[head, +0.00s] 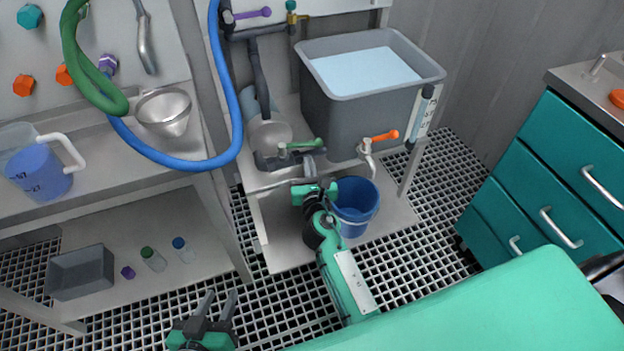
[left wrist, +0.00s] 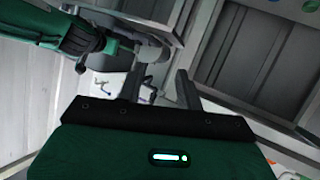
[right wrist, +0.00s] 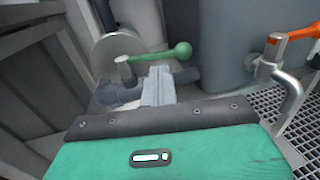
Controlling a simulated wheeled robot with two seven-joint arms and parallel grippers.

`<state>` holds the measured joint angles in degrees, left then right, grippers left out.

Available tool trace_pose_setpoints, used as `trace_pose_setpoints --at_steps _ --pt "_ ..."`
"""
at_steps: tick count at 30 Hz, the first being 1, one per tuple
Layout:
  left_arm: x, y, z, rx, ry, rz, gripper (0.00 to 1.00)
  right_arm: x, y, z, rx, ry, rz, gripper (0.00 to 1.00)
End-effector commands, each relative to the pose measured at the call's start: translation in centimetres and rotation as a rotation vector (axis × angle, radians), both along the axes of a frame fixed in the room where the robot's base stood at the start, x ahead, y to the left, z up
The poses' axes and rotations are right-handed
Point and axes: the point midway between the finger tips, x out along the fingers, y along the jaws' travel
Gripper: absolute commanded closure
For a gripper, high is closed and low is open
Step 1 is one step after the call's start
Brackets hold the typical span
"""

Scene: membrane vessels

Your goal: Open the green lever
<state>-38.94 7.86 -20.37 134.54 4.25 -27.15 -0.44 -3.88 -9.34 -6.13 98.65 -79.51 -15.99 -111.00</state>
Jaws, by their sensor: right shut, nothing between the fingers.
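In the right wrist view the green lever (right wrist: 160,55) ends in a round knob, just beyond my right gripper (right wrist: 159,72). That gripper's fingers are closed together and empty, their tips close below the handle; I cannot tell whether they touch it. In the head view my right gripper (head: 308,170) is just below the lever. My left gripper (head: 217,296) is open and empty, low in front of the bench; its fingers (left wrist: 160,85) are apart.
A tap with an orange lever (head: 384,136) is to the right, on the grey tank (head: 345,110) of liquid. A blue bucket (head: 357,205) stands below. A blue hose (head: 228,90) hangs at left. Teal drawers (head: 550,170) stand at far right.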

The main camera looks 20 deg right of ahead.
Motion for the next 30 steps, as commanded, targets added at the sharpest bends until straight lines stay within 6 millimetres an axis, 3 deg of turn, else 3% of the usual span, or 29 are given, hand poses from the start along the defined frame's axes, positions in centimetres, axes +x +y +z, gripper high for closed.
trace_pose_setpoints --at_steps 3,10,26,30 --pt "0.1 -0.1 0.1 -0.007 -0.012 0.001 0.64 2.0 -0.3 0.1 0.001 -0.002 0.000 1.00" --pt "0.1 -0.6 0.2 -0.029 -0.042 0.000 0.64 4.0 -0.8 0.0 0.001 0.000 -0.001 1.00" --pt "-0.2 -0.6 0.1 -0.027 -0.032 -0.002 0.64 4.4 -0.9 0.1 -0.001 -0.001 0.006 1.00" --pt "0.0 0.5 0.3 0.021 0.028 0.002 0.64 4.6 -1.0 0.3 -0.003 -0.001 0.035 1.00"
